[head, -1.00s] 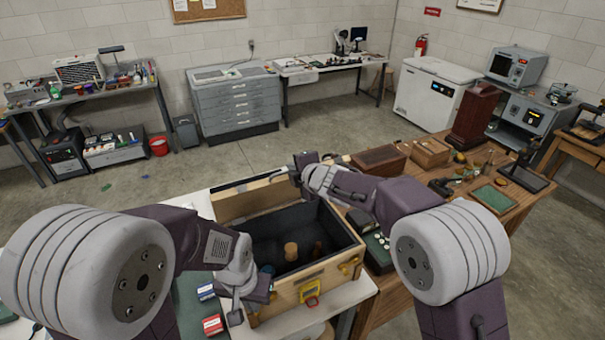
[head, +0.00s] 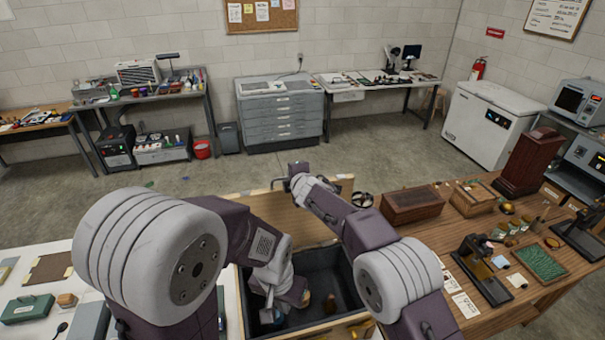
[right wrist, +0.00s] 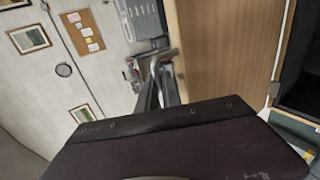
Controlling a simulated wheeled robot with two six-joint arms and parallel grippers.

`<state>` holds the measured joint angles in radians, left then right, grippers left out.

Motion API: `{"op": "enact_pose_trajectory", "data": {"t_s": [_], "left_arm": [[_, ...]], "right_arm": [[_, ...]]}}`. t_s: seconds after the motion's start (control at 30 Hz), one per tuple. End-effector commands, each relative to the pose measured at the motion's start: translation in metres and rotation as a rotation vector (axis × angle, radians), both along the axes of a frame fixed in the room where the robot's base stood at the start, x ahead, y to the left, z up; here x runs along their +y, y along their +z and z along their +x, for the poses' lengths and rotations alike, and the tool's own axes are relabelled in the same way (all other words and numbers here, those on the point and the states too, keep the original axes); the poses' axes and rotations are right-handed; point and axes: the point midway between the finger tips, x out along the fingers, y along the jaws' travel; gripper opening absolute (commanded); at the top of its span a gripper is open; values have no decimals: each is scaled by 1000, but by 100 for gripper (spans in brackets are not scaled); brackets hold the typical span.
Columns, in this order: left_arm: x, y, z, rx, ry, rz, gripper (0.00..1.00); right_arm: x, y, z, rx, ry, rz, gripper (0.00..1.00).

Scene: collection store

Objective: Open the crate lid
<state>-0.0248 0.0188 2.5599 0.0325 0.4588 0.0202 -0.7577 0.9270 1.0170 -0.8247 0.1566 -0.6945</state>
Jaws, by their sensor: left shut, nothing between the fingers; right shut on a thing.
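The wooden crate (head: 340,326) stands low in the middle of the head view, with a dark lined inside. Its lid (head: 235,208) is raised at the far side, a pale wooden panel partly hidden by my arms. My right gripper (head: 281,183) is shut on the lid's upper edge. In the right wrist view the lid (right wrist: 222,60) is a large tan panel beside the fingers (right wrist: 160,62). My left gripper (head: 268,312) is shut and empty over the crate's opening, at its left part.
A wooden table (head: 455,245) on the right carries a brown box (head: 412,203), a tall dark wooden case (head: 528,162) and small tools. A white table (head: 70,290) on the left holds a green case (head: 27,309). Open floor lies behind the crate.

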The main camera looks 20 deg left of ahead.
Motion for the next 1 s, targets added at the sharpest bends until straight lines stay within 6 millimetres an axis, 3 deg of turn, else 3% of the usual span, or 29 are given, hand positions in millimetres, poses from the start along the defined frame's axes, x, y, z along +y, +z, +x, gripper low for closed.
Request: {"op": "enact_pose_trajectory", "data": {"t_s": [0.2,0.67,0.77,1.0], "left_arm": [[0,14,0,0,0,0,0],[0,15,0,0,0,0,0],[0,15,0,0,0,0,0],[0,15,0,0,0,0,0]], "right_arm": [[11,0,6,-1,1,-4,0],[13,-2,7,-1,1,-4,0],[13,-2,7,-1,1,-4,28],[13,-2,7,0,0,-3,31]]}}
